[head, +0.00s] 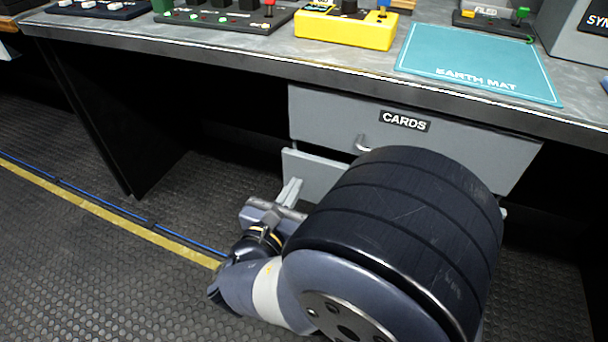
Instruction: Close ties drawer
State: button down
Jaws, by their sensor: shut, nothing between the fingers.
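Under the desk, a grey drawer front (312,171) sits below the drawer labelled CARDS (460,136). Its left part shows, and my arm hides most of it, including any label, so I cannot read whether it is the ties drawer. Its left edge seems to stand out slightly from the CARDS front, but how far it is open is hard to tell. My gripper (291,188) is shut and empty, with its fingers pointing up at the left part of this lower front. Whether they touch it I cannot tell.
The desk top (250,52) overhangs the drawers. It carries a teal earth mat (478,65), a yellow device (347,25) and a switch panel (225,19). A dark desk leg (110,130) stands at left.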

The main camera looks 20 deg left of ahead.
aim_at(309, 162)
jog(key=shift+w+d+b, duration=0.2)
jog(key=shift+w+b, duration=0.65)
jog(key=shift+w, duration=1.9)
jog(key=shift+w+d+p, duration=0.15)
jog(key=shift+w+p, duration=0.2)
jog(key=shift+w, duration=1)
